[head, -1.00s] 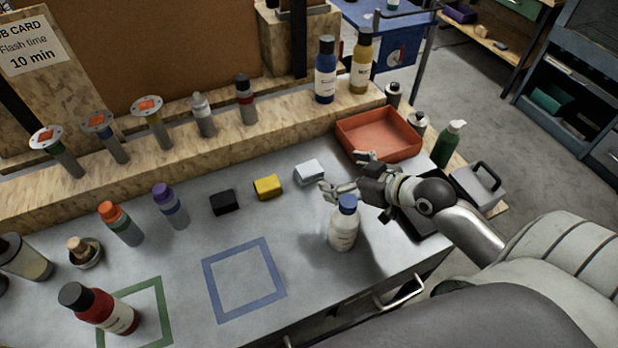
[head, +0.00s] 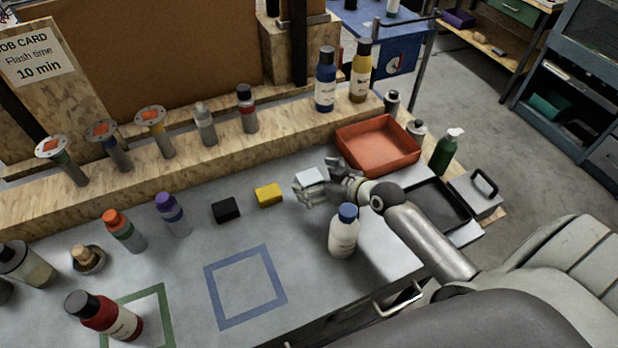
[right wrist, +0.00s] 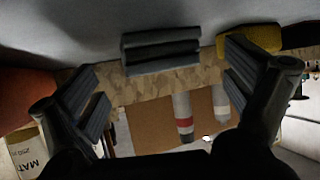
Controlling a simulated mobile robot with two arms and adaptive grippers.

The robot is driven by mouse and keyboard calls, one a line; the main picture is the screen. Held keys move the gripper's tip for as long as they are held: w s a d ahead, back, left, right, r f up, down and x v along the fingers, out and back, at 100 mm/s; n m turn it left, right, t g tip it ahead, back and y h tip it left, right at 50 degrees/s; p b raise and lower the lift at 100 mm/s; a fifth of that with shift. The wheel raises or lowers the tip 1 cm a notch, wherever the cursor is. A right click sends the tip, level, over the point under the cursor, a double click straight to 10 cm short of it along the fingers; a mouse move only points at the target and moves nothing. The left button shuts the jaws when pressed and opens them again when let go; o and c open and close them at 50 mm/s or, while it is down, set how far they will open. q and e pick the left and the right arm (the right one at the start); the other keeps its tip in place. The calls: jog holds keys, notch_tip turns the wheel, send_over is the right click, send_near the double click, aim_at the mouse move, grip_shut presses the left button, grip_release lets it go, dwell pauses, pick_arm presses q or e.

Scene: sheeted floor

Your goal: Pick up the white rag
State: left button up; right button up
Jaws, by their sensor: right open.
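The white rag (head: 309,176), a small folded block, lies on the grey bench top to the right of the yellow block. My right gripper (head: 320,181) is open right at the rag in the head view, with one finger on its near side and one by its far right side. In the right wrist view the rag (right wrist: 160,52) looks grey and sits between the two spread fingers of the right gripper (right wrist: 165,85), with gaps on both sides. My left gripper is not in view.
A white bottle with a blue cap (head: 343,232) stands close to my right gripper on its near side. A yellow block (head: 268,194) and a black block (head: 226,210) lie to the left. A red tray (head: 378,146) is to the right. The blue-outlined square (head: 246,287) is empty.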

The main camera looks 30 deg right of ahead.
jog(key=shift+w+a+f, duration=0.2)
jog(key=shift+w+f, duration=0.1)
jog(key=shift+w, duration=0.15)
jog(key=shift+c, duration=0.4)
jog(key=c, duration=1)
jog(key=shift+r, duration=0.1)
